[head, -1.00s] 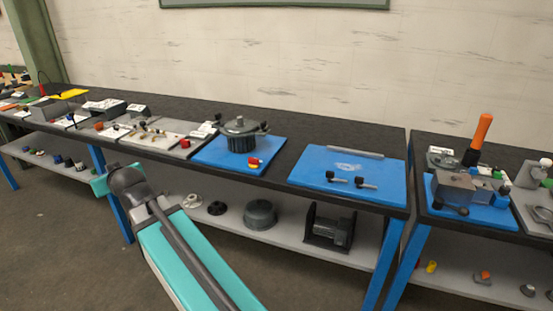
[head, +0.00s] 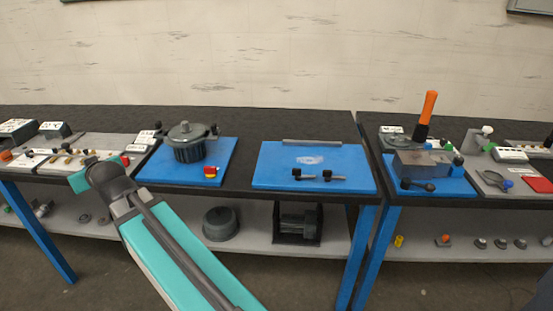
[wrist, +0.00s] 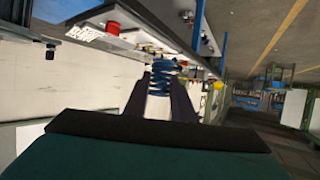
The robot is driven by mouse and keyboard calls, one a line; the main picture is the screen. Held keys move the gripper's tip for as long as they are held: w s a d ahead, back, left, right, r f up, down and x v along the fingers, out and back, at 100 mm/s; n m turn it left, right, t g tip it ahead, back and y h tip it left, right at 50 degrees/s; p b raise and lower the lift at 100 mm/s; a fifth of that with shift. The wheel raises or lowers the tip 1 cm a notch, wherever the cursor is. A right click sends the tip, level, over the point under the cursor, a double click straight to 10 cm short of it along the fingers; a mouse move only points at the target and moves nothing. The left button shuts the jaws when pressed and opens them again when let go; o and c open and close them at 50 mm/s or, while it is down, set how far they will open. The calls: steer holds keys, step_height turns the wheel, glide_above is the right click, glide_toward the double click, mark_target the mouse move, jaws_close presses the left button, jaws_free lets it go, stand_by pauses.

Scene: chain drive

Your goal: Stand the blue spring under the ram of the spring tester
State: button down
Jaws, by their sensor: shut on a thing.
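The blue spring (wrist: 163,78) shows in the wrist view as a coil between the two dark fingers of my gripper (wrist: 160,98). The gripper is shut on it and holds it clear of any surface. I cannot tell for certain which device is the spring tester. A device with an orange handle (head: 427,107) and a grey block (head: 423,163) stands on the right bench. Its ram cannot be made out.
A blue mat (head: 265,170) holds small dark parts in the middle. A dark ribbed pot (head: 188,148) stands left of it. Several grey plates and small parts lie at the far left. A gap parts the two benches. Shelves below hold a motor-like box (head: 298,222).

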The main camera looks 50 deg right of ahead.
steer(key=shift+a, duration=0.15)
steer(key=shift+d+f, duration=0.1)
steer(key=shift+d, duration=0.25)
steer(key=s+d+f+m+g+h+b, duration=0.1)
steer(key=s+d+f+m+h+b, duration=0.3)
steer(key=d, duration=0.9)
steer(key=s+d+r+b, duration=0.1)
steer(key=s+d, duration=0.5)
steer(key=d, duration=0.7)
steer(key=s+d+f+m+g+h+b, duration=0.1)
steer(key=s+d+f+m+h+b, duration=0.3)
steer(key=d, duration=0.9)
steer(key=s+d+m+g+h+b, duration=0.1)
steer(key=s+d+b, duration=0.1)
steer(key=s+d, duration=0.6)
steer(key=s+d+f+m+g+h+b, duration=0.1)
steer(key=s+d+b, duration=0.1)
steer(key=s+d, duration=0.6)
steer(key=s+d+g+h+b, duration=0.1)
steer(key=s+d, duration=0.7)
steer(key=s, duration=1)
steer(key=shift+s+d+f+m+g+b, duration=0.2)
steer(key=shift+s+d+m+g+b, duration=0.15)
steer(key=shift+b, duration=0.3)
steer(key=shift+w, duration=0.15)
